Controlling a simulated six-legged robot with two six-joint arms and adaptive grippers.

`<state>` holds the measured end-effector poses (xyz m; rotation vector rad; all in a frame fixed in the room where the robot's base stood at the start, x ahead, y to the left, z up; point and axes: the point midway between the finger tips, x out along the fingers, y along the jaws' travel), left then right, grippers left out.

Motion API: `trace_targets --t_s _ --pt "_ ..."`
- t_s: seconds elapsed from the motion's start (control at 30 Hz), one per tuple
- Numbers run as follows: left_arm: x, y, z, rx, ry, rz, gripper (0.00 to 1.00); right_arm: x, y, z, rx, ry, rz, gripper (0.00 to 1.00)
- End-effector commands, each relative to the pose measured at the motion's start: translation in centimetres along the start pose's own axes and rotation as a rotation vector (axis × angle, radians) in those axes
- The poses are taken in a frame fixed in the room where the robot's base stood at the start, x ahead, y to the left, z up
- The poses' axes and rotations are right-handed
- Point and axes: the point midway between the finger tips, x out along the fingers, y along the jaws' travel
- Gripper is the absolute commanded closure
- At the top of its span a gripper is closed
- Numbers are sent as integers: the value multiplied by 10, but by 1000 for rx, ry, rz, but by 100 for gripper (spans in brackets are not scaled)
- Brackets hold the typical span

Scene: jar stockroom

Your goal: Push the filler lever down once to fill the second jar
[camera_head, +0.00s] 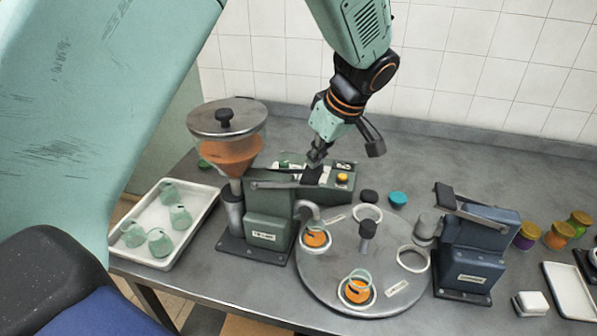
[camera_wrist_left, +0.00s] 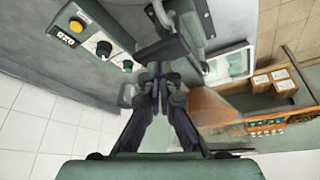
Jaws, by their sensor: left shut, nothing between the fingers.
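The green filler (camera_head: 268,228) stands left of centre, with a hopper (camera_head: 232,150) of orange powder on top. Its lever (camera_head: 272,185) is a grey bar running right to a black grip (camera_head: 313,174), roughly level. My left gripper (camera_head: 316,160) is shut and empty, fingertips pointing down just above or at the grip; contact cannot be told. In the left wrist view the closed fingertips (camera_wrist_left: 158,72) are beside the dark lever grip (camera_wrist_left: 160,48). One jar (camera_head: 316,238) with orange shows under the spout. Another jar (camera_head: 357,290) with orange sits at the turntable's front. My right gripper is out of view.
The turntable (camera_head: 335,285) also has empty ring holders. A blue machine (camera_head: 470,255) with its own lever stands to the right. A white tray (camera_head: 160,250) with several green pieces is at left. A green control box (camera_head: 340,190) stands behind the lever.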

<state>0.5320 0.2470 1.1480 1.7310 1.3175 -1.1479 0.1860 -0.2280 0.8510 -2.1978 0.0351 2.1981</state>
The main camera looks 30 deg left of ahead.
Motion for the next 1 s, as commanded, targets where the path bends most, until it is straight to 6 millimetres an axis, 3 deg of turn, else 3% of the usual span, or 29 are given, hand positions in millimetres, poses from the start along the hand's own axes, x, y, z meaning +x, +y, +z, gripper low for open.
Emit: trace_targets --t_s 0.47,1.0 --pt "-3 0 -1 0 0 0 100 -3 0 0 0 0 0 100" --pt "-46 0 -19 -1 0 1 100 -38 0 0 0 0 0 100"
